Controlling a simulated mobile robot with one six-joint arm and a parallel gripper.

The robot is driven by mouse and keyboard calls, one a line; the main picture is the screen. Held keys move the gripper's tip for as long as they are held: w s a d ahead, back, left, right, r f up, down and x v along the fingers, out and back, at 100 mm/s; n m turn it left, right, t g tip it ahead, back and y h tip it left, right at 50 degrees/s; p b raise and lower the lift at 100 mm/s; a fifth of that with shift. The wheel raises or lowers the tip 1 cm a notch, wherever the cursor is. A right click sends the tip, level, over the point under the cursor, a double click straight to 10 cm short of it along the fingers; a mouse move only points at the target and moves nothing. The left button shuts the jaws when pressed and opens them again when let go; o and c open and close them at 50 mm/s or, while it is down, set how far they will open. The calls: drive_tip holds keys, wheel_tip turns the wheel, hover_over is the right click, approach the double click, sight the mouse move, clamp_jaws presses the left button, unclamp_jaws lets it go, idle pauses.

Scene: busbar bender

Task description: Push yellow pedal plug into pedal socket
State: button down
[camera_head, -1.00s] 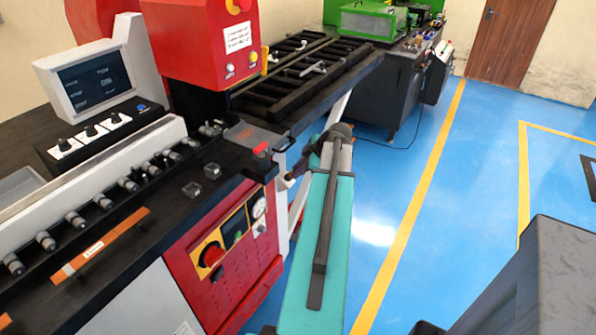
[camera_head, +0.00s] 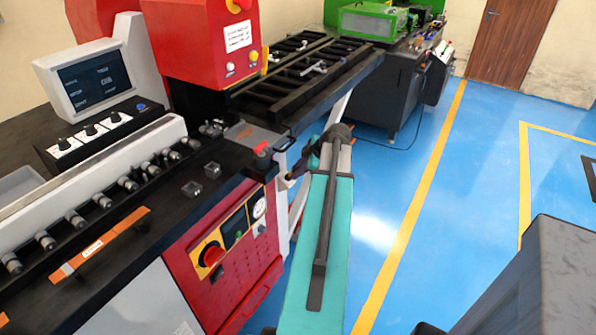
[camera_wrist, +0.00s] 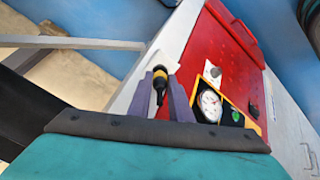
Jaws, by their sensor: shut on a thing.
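My gripper (camera_wrist: 158,86) shows in the wrist view with its two purple fingers on either side of a small black plug with a yellow end, the yellow pedal plug (camera_wrist: 160,75). It is shut on the plug, which points away from me toward the pale edge of the machine. I cannot make out the pedal socket for certain, nor whether the plug touches it. In the head view my gripper (camera_head: 294,180) is small and partly hidden by my arm, beside the right end of the red cabinet. The plug cannot be made out there.
The red cabinet (camera_wrist: 225,55) carries a panel with a round gauge (camera_wrist: 210,105) and a green button (camera_wrist: 236,117), right of my gripper. A black roller table (camera_head: 300,70) extends behind it. Blue floor (camera_head: 470,150) lies open on the right.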

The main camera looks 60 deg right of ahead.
drive_tip(key=shift+b+x, duration=0.6)
drive_tip(key=shift+x, duration=0.35)
drive_tip(key=c, duration=1.5)
unclamp_jaws()
drive_tip(key=shift+c, duration=0.2)
drive_tip(key=shift+s+r, duration=0.15)
drive_tip(key=b+v, duration=0.1)
drive_tip(key=v, duration=1.2)
drive_tip(key=shift+r+b, duration=0.2)
drive_tip(key=shift+b, duration=0.15)
drive_tip(key=shift+s, duration=0.2)
